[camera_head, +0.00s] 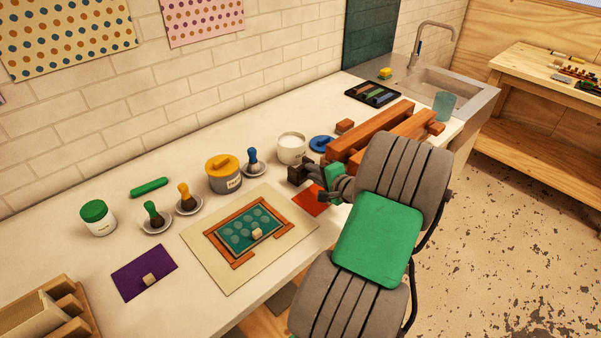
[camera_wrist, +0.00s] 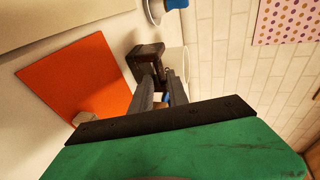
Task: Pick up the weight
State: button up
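Small beige blocks look like weights, though I cannot tell which one the task means. One block (camera_head: 148,280) sits on the purple sheet and another (camera_head: 256,233) sits on the framed teal panel. A third block (camera_wrist: 86,118) lies on the orange sheet (camera_wrist: 75,72) in the wrist view, partly hidden by my gripper's body; my arm hides it in the head view. My gripper (camera_head: 302,178) hangs over the table just behind the orange sheet (camera_head: 308,201).
A white jar (camera_head: 291,148), a grey tub with yellow lid (camera_head: 223,175) and a blue-handled brush (camera_head: 253,160) stand close behind my gripper. Wooden beams (camera_head: 370,135) lie to its right.

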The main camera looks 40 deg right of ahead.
aim_at(302, 168)
jog(key=x, duration=0.4)
jog(key=shift+w+a+p, duration=0.1)
jog(key=shift+w+p, duration=0.05)
jog(key=shift+p, duration=0.25)
jog(key=shift+c, duration=0.4)
grip_shut()
jog(key=shift+f, duration=0.1)
dwell(0.5)
